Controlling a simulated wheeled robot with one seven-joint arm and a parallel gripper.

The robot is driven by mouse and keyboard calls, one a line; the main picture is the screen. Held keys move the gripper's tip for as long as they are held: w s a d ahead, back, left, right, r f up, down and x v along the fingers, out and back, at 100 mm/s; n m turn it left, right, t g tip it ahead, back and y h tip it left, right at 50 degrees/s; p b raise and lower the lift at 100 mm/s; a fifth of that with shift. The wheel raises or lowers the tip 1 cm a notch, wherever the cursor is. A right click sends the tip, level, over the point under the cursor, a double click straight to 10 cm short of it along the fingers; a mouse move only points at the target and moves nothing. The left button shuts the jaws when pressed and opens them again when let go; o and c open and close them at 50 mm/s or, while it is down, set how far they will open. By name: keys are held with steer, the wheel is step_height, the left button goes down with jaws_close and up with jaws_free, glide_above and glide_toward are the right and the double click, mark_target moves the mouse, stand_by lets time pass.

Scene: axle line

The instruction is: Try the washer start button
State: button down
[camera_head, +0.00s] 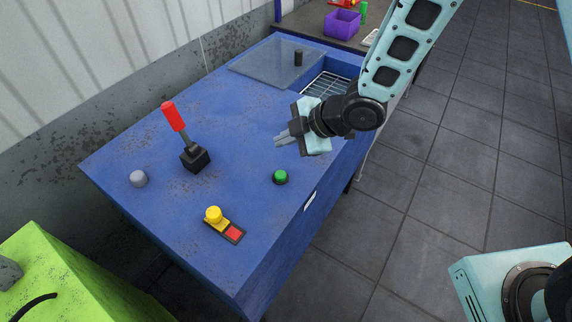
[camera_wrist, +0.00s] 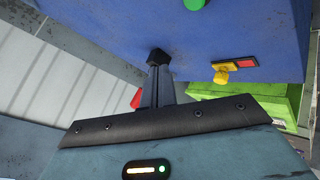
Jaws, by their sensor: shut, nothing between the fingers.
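The blue washer cabinet (camera_head: 235,205) carries a round green button (camera_head: 280,177) in a dark collar near its right edge. The button also shows at the top edge of the wrist view (camera_wrist: 194,3), partly cut off. My gripper (camera_head: 279,139) is shut and empty. In the head view its fingertips point left, above the blue top and farther back than the green button, apart from it. In the wrist view the shut fingers (camera_wrist: 158,82) cover part of the lever behind them.
On the blue top stand a red-handled lever (camera_head: 174,117), a grey knob (camera_head: 139,178) and a yellow knob (camera_head: 213,214) beside a red square (camera_head: 234,233). A glass lid (camera_head: 262,62) and wire-rack basin (camera_head: 326,86) lie behind. A green cabinet (camera_head: 75,275) stands front left. Floor at right is clear.

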mark_target(285, 175)
steer(key=shift+f, duration=0.1)
step_height(285, 175, down, 9)
steer(key=b, duration=0.7)
steer(key=shift+r, duration=0.2)
steer(key=shift+f, duration=0.1)
stand_by(1.7)
steer(key=shift+f+b, duration=0.3)
steer(key=shift+b, duration=0.25)
steer(key=shift+f+b, duration=0.5)
stand_by(0.5)
stand_by(0.3)
steer(key=shift+r+p, duration=0.7)
steer(key=shift+r, duration=0.25)
